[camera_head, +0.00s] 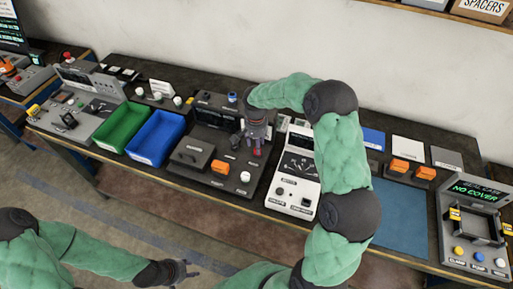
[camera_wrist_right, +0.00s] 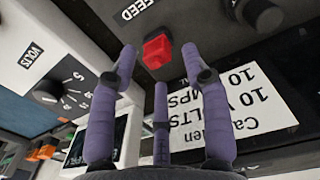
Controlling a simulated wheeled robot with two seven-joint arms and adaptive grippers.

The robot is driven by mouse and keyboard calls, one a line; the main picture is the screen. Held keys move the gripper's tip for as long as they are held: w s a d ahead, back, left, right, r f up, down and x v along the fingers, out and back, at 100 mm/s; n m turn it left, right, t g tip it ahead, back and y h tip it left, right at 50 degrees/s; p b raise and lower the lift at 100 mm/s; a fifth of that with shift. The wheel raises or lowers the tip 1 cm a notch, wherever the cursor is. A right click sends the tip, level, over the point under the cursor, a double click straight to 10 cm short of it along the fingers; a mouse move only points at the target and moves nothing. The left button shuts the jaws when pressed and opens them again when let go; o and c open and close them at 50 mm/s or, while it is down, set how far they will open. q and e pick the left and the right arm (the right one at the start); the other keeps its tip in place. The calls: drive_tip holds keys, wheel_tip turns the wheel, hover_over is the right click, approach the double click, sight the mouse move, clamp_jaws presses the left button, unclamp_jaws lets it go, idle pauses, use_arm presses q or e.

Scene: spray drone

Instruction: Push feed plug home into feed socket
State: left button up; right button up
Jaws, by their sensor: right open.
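The red feed plug (camera_wrist_right: 157,51) sits at the edge of a dark panel, below a FEED label (camera_wrist_right: 139,9) in the right wrist view. In the head view it is a small red spot (camera_head: 256,152) on the dark device, just below my right gripper (camera_head: 256,133). My right gripper is open. Its purple fingers (camera_wrist_right: 160,75) stand apart with the plug just beyond their tips, and nothing is held. The feed socket is hidden, and I cannot tell how deep the plug sits. My left gripper (camera_head: 187,272) is low, in front of the bench; its fingers are too small to judge.
A white volt meter box (camera_head: 294,185) stands right beside the dark device (camera_head: 205,165). Green (camera_head: 121,127) and blue (camera_head: 156,138) bins are to the left. A label card (camera_wrist_right: 235,105) and dark knob (camera_wrist_right: 262,17) are close to my right fingers. A blue mat (camera_head: 400,220) is clear.

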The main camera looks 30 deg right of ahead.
wheel_tip(320, 180, up, 9)
drive_tip(key=shift+f, duration=0.2)
idle(0.7)
